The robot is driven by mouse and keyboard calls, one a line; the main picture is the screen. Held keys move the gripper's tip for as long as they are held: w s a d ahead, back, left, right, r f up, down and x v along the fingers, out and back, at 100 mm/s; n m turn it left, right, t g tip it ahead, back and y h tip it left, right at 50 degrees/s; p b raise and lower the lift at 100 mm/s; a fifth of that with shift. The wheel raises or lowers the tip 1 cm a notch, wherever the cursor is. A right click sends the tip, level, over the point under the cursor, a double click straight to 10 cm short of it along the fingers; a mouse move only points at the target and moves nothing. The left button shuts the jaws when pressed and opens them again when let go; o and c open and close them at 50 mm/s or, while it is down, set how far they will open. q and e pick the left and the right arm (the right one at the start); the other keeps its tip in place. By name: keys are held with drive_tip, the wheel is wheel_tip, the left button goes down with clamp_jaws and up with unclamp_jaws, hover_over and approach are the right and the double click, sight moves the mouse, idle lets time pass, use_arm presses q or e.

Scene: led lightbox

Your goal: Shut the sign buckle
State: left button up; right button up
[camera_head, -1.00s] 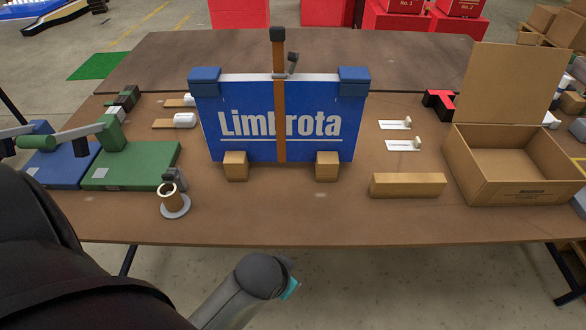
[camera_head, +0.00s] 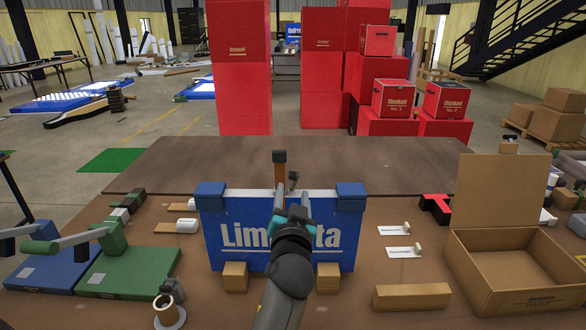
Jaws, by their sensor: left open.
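The blue sign (camera_head: 222,245) with white "Limbrota" lettering stands upright on the table, with a wooden block at each lower corner and blue caps on its top corners. A brown strap (camera_head: 279,172) with a dark tip rises above the middle of its top edge. The small dark metal buckle (camera_head: 293,178) is beside the strap at the top edge, its lever sticking up. My left gripper (camera_head: 292,208) is open in front of the sign's upper middle, just below the buckle. It hides the lower strap and the middle letters. I cannot tell whether it touches anything. My right gripper is out of view.
An open cardboard box (camera_head: 510,262) stands at the right, near a wooden block (camera_head: 411,296). Green (camera_head: 130,272) and blue (camera_head: 50,272) lever presses stand at the left. The table behind the sign is clear.

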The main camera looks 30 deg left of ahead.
sight(293, 172)
use_arm(q)
drive_tip(key=x, duration=1.2)
drive_tip(key=shift+w+a, duration=0.1)
drive_tip(key=shift+w, duration=0.25)
clamp_jaws()
